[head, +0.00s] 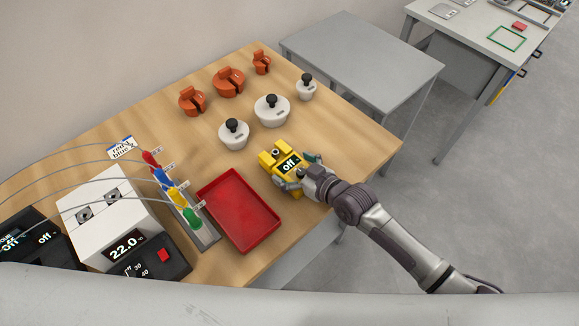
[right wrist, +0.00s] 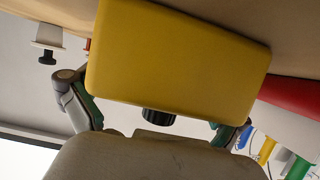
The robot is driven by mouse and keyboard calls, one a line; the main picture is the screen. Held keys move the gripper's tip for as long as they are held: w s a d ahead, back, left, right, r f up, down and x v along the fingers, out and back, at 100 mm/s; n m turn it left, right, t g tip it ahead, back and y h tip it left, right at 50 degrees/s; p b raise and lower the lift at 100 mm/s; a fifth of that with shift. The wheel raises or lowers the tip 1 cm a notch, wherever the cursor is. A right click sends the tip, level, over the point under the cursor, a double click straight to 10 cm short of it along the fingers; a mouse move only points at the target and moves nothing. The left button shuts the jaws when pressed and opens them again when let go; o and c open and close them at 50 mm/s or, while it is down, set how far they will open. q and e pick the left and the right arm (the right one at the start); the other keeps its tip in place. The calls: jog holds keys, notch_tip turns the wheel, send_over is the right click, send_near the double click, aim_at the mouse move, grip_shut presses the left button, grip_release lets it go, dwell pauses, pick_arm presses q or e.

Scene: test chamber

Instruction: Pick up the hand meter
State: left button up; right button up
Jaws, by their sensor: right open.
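The hand meter (head: 277,154) is a yellow device with a dark display reading "off". It sits on the wooden table (head: 352,140), right of the red tray. My right gripper (head: 300,172) is at its right side, with one finger on the near side and the other on the far side. In the right wrist view, the meter (right wrist: 180,60) fills the upper middle as a plain yellow face. The open fingers of my right gripper (right wrist: 155,118) show at its left and lower right edges. Whether they touch it I cannot tell. My left gripper is out of view.
A red tray (head: 238,212) lies close on the left. Colored plugs with cables (head: 172,188) and a white instrument (head: 100,215) are at left. The table's right corner is clear.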

jog(key=c, duration=1.2)
jog(key=shift+r, duration=0.1)
